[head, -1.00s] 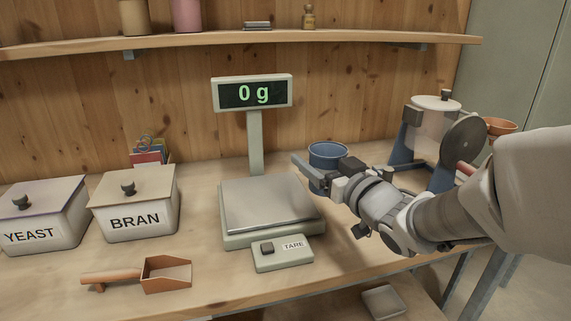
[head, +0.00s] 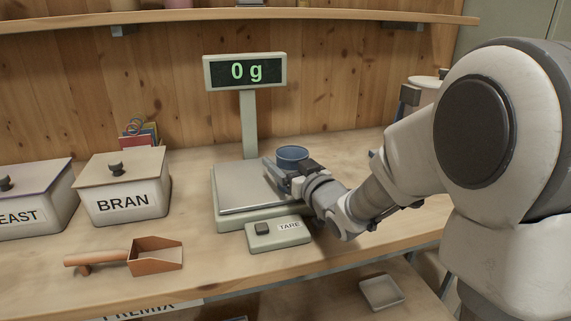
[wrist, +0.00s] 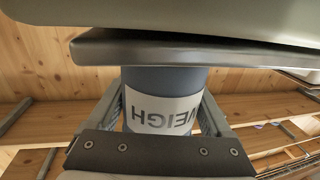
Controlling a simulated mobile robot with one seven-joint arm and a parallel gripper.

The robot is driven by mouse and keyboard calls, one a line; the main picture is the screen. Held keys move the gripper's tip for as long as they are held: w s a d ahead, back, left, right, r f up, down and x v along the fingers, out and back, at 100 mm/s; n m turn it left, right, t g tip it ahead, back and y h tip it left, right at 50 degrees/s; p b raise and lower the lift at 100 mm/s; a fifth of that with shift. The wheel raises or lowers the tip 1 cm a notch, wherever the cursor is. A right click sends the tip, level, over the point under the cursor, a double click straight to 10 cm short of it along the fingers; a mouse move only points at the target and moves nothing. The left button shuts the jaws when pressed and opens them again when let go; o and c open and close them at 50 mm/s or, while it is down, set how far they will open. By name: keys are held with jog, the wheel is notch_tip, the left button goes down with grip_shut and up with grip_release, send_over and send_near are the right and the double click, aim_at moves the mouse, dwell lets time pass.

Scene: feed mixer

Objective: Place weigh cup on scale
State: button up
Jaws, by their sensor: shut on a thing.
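The blue weigh cup (head: 292,154) is upright between the fingers of my gripper (head: 286,174), over the right part of the scale's metal plate (head: 236,188). My gripper is shut on the cup. In the wrist view, which is upside down, the cup (wrist: 162,82) shows its white WEIGH label between both fingers (wrist: 162,108). The plate's edge (wrist: 190,52) hides the cup's base, so I cannot tell whether it touches the plate. The scale display (head: 246,71) reads 0 g.
The TARE box (head: 279,235) sits at the scale's front. A copper scoop (head: 155,256) lies front left. The BRAN bin (head: 123,187) and another lidded bin (head: 32,200) stand left. The display post (head: 249,125) rises behind the plate. The left plate area is clear.

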jog(key=shift+f+b, duration=0.2)
jog(key=shift+b, duration=0.1)
jog(key=o, duration=1.1)
jog(key=shift+r, duration=0.15)
